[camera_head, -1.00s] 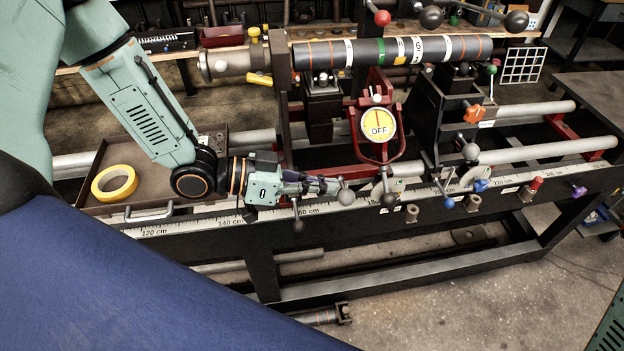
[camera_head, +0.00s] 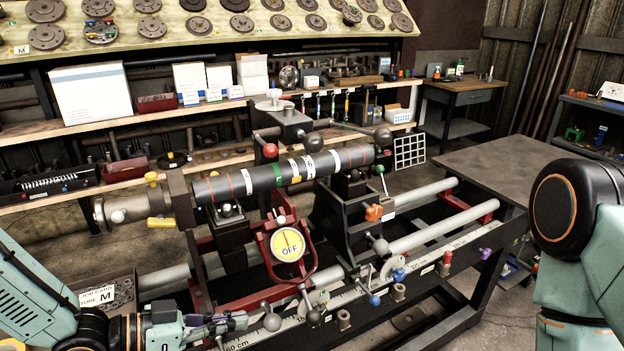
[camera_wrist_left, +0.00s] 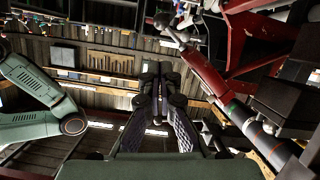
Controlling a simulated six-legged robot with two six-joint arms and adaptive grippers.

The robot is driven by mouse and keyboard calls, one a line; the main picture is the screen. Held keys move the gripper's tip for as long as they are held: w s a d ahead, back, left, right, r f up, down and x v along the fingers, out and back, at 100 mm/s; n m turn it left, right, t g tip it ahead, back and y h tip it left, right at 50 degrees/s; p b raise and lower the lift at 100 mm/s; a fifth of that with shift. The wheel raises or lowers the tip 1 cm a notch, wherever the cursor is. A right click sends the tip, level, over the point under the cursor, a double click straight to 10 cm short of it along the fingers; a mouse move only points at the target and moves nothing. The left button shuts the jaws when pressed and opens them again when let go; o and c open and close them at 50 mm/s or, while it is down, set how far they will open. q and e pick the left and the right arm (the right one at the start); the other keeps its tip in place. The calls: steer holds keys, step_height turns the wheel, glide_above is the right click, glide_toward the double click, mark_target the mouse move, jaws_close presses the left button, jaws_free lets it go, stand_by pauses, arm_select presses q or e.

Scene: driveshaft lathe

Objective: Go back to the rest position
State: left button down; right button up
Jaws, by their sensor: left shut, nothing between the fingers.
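My left gripper (camera_head: 228,322) is low in the head view, in front of the lathe's scale rail. It is shut and empty, close to a grey ball-ended lever (camera_head: 272,322). In the left wrist view its dark fingers (camera_wrist_left: 158,85) meet in the middle. The dark driveshaft (camera_head: 285,172) with orange, white and green bands lies on the lathe supports, above and apart from the gripper. It also shows in the left wrist view (camera_wrist_left: 240,114). My right arm shows at the right edge of the head view, but its gripper is out of frame.
A tray with a job card (camera_head: 100,296) is at lower left. A bare dark table (camera_head: 490,170) is at right. Shelves and a flange board (camera_head: 200,22) fill the back.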

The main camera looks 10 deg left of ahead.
arm_select(q)
steer(key=s+a+f+n+y+b, duration=0.25)
steer(key=f+n+y, duration=0.5)
steer(key=f, duration=0.55)
steer(key=s+a+f+n+g+y+b, duration=0.1)
steer(key=s+f+g+y+b, duration=0.1)
steer(key=s+f, duration=0.6)
steer(key=s+a+f+n+g+y+b, duration=0.1)
steer(key=s+f+g+b, duration=0.4)
steer(key=s, duration=0.9)
step_height(320, 180, down, 4)
steer(key=y+b, duration=0.1)
steer(key=b, duration=0.1)
steer(key=shift+g+y+b, duration=0.3)
steer(key=shift+y, duration=0.05)
steer(key=shift+w+r, duration=0.1)
